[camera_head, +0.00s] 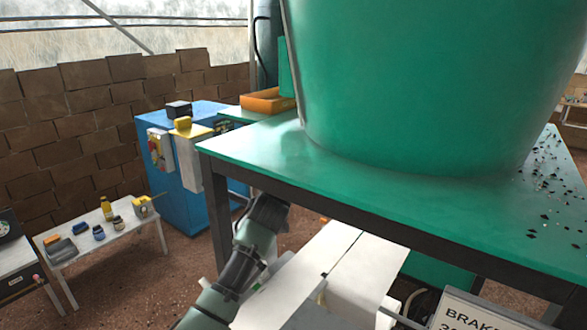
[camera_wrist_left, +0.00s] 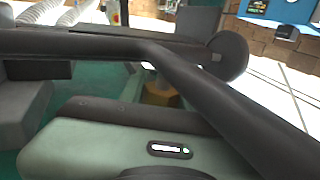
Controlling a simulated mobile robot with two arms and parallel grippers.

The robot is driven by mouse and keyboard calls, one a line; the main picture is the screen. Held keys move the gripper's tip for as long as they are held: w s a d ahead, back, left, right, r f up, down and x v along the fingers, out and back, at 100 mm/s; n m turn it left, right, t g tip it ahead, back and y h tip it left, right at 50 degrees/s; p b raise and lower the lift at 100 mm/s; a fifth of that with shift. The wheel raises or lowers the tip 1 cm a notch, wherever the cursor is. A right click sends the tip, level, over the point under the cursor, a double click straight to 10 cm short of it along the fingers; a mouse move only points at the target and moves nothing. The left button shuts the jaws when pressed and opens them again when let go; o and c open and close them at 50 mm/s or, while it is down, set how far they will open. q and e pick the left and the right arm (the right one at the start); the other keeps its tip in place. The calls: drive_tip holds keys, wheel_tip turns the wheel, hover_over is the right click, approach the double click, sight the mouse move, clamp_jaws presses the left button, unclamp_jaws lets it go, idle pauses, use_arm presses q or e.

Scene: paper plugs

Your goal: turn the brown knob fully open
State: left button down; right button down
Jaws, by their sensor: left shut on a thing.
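In the head view my left arm comes up from the bottom and its dark end (camera_head: 268,210) reaches the near edge of the green table; the fingertips are hidden there. In the left wrist view dark bars and a grey-green housing fill most of the picture. Between them a small brown-yellow piece, seemingly the brown knob (camera_wrist_left: 158,93), shows, mostly covered. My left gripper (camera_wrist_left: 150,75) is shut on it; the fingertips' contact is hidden. How far the knob is turned cannot be told. My right gripper is not in view.
The green table (camera_head: 245,150) carries a huge green tub (camera_head: 430,80) and dark chips at right. A blue cabinet (camera_head: 205,190) and an orange tray (camera_head: 267,101) stand behind. A low white table (camera_head: 125,235) holds small items at left. White panels (camera_head: 335,270) lie below.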

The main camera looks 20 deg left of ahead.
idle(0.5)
use_arm(q)
drive_tip(key=c, duration=1.1)
unclamp_jaws()
drive_tip(key=shift+s, duration=0.1)
drive_tip(key=s+b, duration=0.2)
drive_tip(key=s, duration=0.5)
drive_tip(key=shift+s+d+b, duration=0.25)
drive_tip(key=shift+s+b, duration=0.05)
